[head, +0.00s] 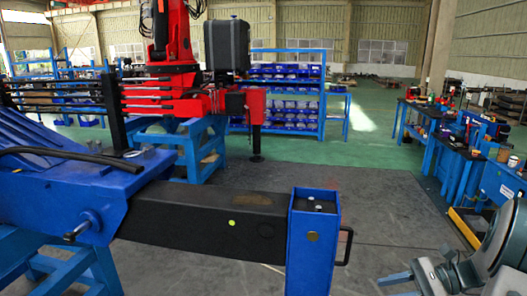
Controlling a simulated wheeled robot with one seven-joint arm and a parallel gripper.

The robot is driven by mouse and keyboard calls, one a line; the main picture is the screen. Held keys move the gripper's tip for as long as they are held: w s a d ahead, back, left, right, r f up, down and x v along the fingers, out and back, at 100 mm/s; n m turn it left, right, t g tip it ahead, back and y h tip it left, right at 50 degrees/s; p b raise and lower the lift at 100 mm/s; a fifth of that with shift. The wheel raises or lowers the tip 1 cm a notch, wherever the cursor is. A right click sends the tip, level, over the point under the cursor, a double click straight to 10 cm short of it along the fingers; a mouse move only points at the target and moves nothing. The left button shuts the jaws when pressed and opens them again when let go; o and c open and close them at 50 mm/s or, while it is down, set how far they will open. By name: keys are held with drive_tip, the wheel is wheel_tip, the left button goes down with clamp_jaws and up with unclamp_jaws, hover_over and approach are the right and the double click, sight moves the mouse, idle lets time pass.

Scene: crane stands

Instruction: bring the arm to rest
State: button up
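My gripper (394,285) shows at the lower right edge of the head view, at the end of my grey-green arm (500,240). Its two bluish fingers point left with a gap between them, and nothing shows in the gap. The lower finger is partly cut off by the bottom edge of the picture. The gripper is to the right of the blue crane post, apart from it in the picture.
A blue crane post (313,245) with a black side handle (346,246) ends a black beam (205,217) bearing a small yellow-green spot. A red crane (172,75) stands behind on blue trestles. Workbenches (455,160) line the right. Grey floor (390,215) between is clear.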

drive_tip(key=s+a+r+n+h, duration=0.4)
drive_tip(key=s+a+n+h, duration=0.9)
drive_tip(key=n, duration=0.5)
drive_tip(key=shift+s+a+t+h, duration=0.4)
drive_tip(key=shift+a+h, duration=0.1)
drive_tip(key=shift+a, duration=0.75)
